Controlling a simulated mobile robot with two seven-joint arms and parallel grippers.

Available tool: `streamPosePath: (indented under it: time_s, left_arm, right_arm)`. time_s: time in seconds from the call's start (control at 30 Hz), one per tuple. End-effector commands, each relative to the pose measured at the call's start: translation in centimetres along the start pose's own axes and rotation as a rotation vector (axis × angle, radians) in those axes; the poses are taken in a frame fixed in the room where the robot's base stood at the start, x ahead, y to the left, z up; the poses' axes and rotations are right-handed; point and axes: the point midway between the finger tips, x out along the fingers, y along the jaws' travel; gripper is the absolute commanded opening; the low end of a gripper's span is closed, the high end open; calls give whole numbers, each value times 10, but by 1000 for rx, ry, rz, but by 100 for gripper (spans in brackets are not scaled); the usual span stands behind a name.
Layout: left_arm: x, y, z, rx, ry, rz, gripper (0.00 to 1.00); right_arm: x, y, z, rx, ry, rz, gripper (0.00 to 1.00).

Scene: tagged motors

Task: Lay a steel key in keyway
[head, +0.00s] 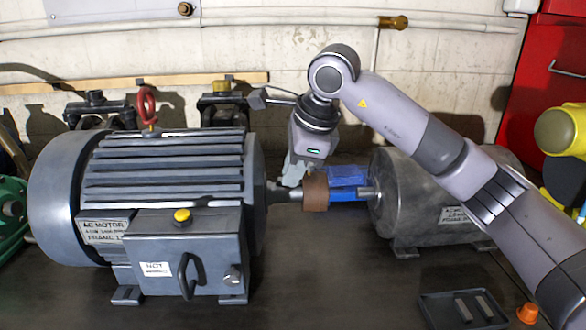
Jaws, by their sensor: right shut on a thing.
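My right gripper (292,178) points down at the bare steel shaft (288,195) of the large grey motor (165,185). It is shut on a small piece, apparently a steel key, which its fingers mostly hide. I cannot tell whether the piece touches the shaft, and the keyway cannot be made out. Two more steel keys (463,308) lie in a dark tray (432,311) at the front right. My left gripper is out of view.
A brown coupling (315,193) sits just right of the gripper. Behind it is a blue block (348,178). A grey cylindrical machine (400,200) stands to the right. An orange cone-like piece (527,313) is beside the tray. The front middle of the bench is clear.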

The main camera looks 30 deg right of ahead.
Motion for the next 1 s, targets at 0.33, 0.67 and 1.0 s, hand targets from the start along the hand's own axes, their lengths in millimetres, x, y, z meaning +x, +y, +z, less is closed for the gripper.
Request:
streamPosePath:
  time_s: [0.33,0.67,1.0]
  left_arm:
    - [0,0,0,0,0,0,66]
    - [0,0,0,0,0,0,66]
    - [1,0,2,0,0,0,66]
  right_arm:
    - [2,1,-1,0,4,5,0]
    - [2,1,0,-1,3,5,41]
    - [-21,0,0,0,0,0,41]
